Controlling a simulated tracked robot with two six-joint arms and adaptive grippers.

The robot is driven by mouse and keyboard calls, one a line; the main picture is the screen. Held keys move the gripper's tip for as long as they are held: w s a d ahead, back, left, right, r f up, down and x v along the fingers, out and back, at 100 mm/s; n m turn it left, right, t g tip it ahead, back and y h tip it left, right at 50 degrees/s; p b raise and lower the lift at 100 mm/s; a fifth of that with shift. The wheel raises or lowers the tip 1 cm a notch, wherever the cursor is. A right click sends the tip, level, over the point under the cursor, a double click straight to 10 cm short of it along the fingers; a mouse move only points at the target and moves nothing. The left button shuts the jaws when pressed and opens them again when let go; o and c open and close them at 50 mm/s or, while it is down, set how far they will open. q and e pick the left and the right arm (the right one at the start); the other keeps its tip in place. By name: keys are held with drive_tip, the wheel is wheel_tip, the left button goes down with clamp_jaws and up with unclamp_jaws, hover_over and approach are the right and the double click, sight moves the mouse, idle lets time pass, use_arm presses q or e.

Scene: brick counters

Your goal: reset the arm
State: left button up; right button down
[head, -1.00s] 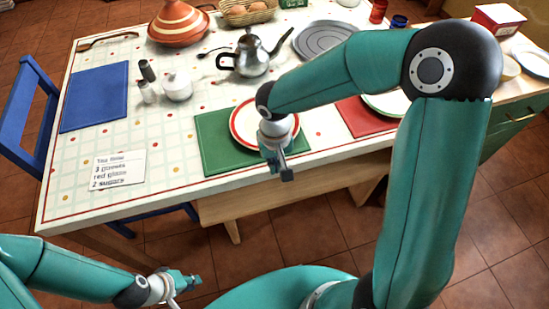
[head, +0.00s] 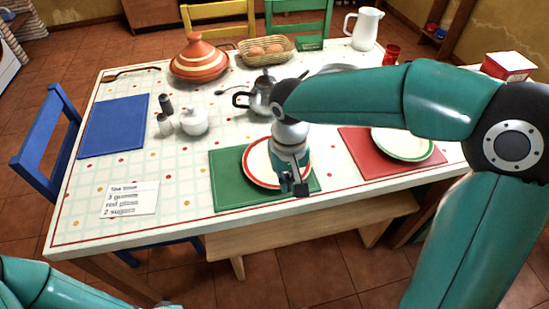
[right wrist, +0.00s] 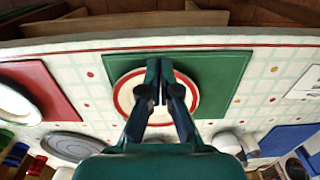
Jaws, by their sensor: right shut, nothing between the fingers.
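My right gripper (head: 294,186) is above the front edge of the plate (head: 257,166) on the green mat (head: 228,185). It points down, and its fingers are together with nothing in them. In the right wrist view the shut fingers (right wrist: 159,72) appear in front of the same red-rimmed plate (right wrist: 126,97) and green mat (right wrist: 225,75). My right arm reaches in from the right and hides part of the table's far side.
The table (head: 180,215) holds a metal teapot (head: 257,95), a white sugar bowl (head: 194,121), a striped tagine (head: 199,60), an egg basket (head: 265,50), a note card (head: 130,199), a blue mat (head: 113,126) and a red mat (head: 362,160). A wooden bench (head: 300,228) stands in front.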

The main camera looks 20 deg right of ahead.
drive_tip(key=s+a+f+m+g+y+p, duration=0.1)
drive_tip(key=s+a+f+g+y+p, duration=0.15)
drive_tip(key=s+f, duration=0.65)
drive_tip(key=s+a+f+g+y+p, duration=0.1)
drive_tip(key=s+a+f+g+p, duration=0.2)
drive_tip(key=s+f, duration=0.65)
drive_tip(key=w+a+f+n+t, duration=0.1)
drive_tip(key=w+f+t, duration=0.5)
drive_tip(key=w, duration=0.1)
drive_tip(key=shift+a, duration=0.3)
drive_tip(key=shift+d+y, duration=0.1)
drive_tip(key=shift+y, duration=0.15)
